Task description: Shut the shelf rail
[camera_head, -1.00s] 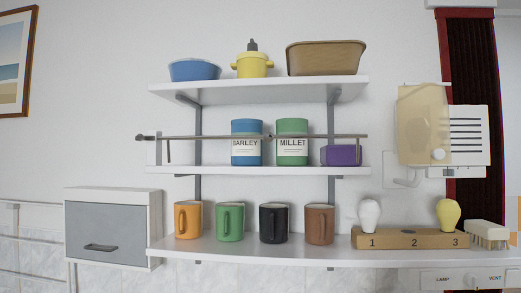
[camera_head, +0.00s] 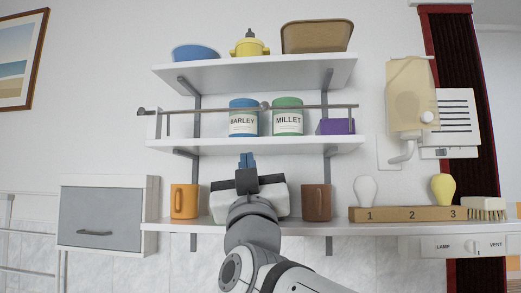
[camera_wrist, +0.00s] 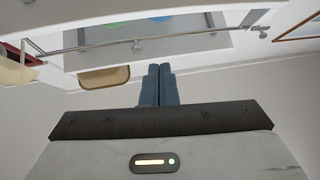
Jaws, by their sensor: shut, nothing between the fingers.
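The shelf rail (camera_head: 210,109) is a thin grey-brown bar running across the front of the middle shelf (camera_head: 220,146), with a round knob (camera_head: 265,106) near its middle. It passes in front of the tins, with a bracket at its left end and a short downward piece at its right. I cannot tell how it is latched. The rail also shows in the wrist view (camera_wrist: 190,38), above the fingertips in the picture. My gripper (camera_head: 247,160) is shut and empty, fingers pointing up, below the middle shelf's front and apart from the rail. It also shows in the wrist view (camera_wrist: 160,68).
A barley tin (camera_head: 243,122), a millet tin (camera_head: 288,121) and a purple box (camera_head: 335,127) stand behind the rail. An orange mug (camera_head: 184,201) and brown mug (camera_head: 316,203) flank my arm on the lower shelf. The upper shelf (camera_head: 230,74) holds dishes.

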